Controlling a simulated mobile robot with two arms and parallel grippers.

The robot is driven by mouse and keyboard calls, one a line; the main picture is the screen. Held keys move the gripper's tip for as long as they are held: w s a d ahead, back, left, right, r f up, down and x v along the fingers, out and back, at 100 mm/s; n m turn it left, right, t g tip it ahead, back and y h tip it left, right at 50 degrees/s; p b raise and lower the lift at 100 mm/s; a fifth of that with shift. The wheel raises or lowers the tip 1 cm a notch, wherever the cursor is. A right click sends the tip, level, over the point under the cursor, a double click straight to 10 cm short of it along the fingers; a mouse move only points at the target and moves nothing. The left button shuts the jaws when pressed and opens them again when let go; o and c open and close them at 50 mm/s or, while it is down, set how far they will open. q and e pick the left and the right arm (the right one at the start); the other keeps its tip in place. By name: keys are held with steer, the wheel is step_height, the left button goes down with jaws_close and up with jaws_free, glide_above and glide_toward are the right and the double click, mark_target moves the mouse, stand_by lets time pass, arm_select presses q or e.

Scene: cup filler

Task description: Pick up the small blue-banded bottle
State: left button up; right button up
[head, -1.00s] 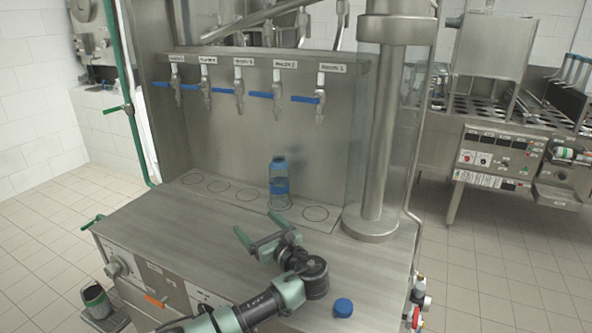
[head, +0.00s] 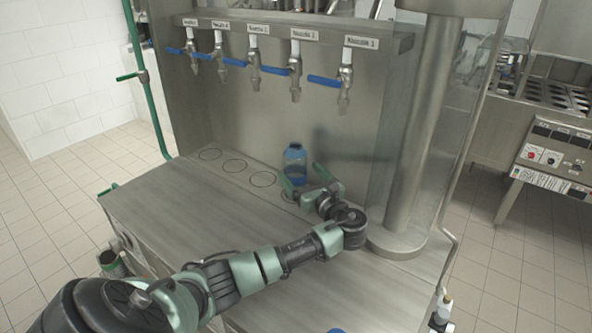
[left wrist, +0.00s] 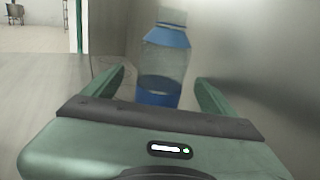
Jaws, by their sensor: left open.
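The small blue-banded bottle (head: 295,164) stands upright at the back of the steel counter, on the row of circle marks. It is clear with a blue shoulder and a blue lower band. My left gripper (head: 301,178) is open, with its fingers pointing at the bottle. In the left wrist view the bottle (left wrist: 163,62) rises between and beyond the two green fingers (left wrist: 160,88), apart from both as far as I can see. Its foot is hidden by the gripper body. My right gripper is not in view.
Several taps with blue levers (head: 296,70) hang on the wall above the bottle. A thick steel column (head: 411,150) stands close to the right of my gripper. A blue cap (head: 336,330) lies at the front edge. The counter's left part (head: 165,205) is clear.

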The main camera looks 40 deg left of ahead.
arm_select(q)
steer(key=p+x, duration=0.1)
steer(key=x, duration=0.3)
steer(key=shift+w+a, duration=0.15)
steer(key=c, duration=1.8)
jaws_close()
steer(key=shift+r, duration=0.1)
